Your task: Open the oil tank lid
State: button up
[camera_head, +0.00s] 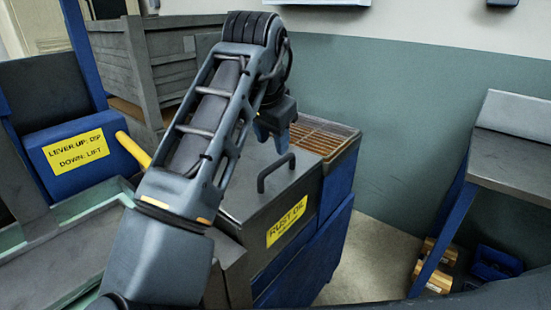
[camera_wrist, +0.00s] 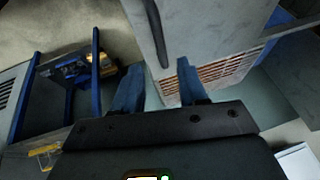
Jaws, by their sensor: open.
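The oil tank (camera_head: 280,245) is a grey box with a yellow "RUST OIL" label (camera_head: 287,220), right of centre in the head view. Its grey lid (camera_head: 250,202) lies flat and shut, with a dark bar handle (camera_head: 276,172) standing up from it. In the wrist view the lid (camera_wrist: 205,25) is at the top, with the handle (camera_wrist: 158,32) along its left part. My gripper (camera_head: 273,138) is open and empty, above and beyond the handle in the head view. Its two blue fingers show in the wrist view (camera_wrist: 160,78), apart from the handle. My arm hides the lid's left part.
A rusty grate (camera_head: 322,136) adjoins the tank's far side. A blue lever box (camera_head: 80,150) with a yellow lever (camera_head: 133,150) stands at left. A grey bench (camera_head: 510,165) is at right, with open floor (camera_head: 370,250) between.

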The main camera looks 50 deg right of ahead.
aim_at(276, 163)
jog(key=shift+x, duration=3.8)
grip_shut()
